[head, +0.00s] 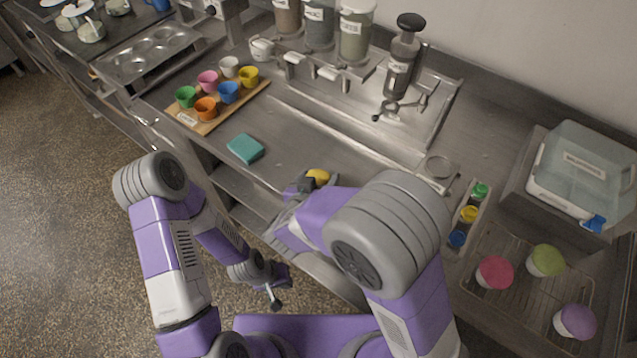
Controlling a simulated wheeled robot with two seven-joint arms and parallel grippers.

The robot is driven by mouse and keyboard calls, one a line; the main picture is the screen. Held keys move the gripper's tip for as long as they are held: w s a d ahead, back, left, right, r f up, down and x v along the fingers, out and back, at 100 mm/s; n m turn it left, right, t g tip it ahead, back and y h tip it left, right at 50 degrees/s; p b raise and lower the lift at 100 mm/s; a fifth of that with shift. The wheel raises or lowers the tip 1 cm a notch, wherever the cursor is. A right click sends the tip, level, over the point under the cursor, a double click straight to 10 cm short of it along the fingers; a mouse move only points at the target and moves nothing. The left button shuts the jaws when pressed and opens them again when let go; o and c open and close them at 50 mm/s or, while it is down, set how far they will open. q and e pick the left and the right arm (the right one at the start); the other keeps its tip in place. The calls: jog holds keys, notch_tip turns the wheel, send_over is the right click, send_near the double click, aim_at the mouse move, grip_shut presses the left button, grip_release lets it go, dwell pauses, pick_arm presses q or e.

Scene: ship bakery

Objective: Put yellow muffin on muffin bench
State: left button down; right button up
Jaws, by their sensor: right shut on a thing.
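The yellow muffin (319,175) shows in the head view, partly hidden behind the fingers of my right gripper (308,184). That gripper is shut on it, over the front part of the steel counter (300,150). I cannot tell whether the muffin touches the counter. My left gripper (277,293) hangs low in front of the counter, away from the muffin; its jaw opening is unclear. No surface is clearly identifiable as the muffin bench. A wire rack (519,258) at the lower right bears a pink muffin (495,272), a green muffin (545,260) and a purple muffin (575,321).
A wooden board (254,95) with several coloured cups and a teal sponge (245,148) lie left on the counter. A muffin tin (155,55) is farther left. A tray of small coloured bottles (468,215) and a clear-lidded box (584,165) stand right. A dispenser (402,60) stands behind.

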jog(key=shift+f, duration=0.1)
jog(key=shift+f, duration=0.1)
jog(key=o, duration=0.8)
jog(key=shift+r, duration=0.2)
jog(key=p+v, duration=0.3)
jog(key=v, duration=0.9)
jog(key=shift+p, duration=0.3)
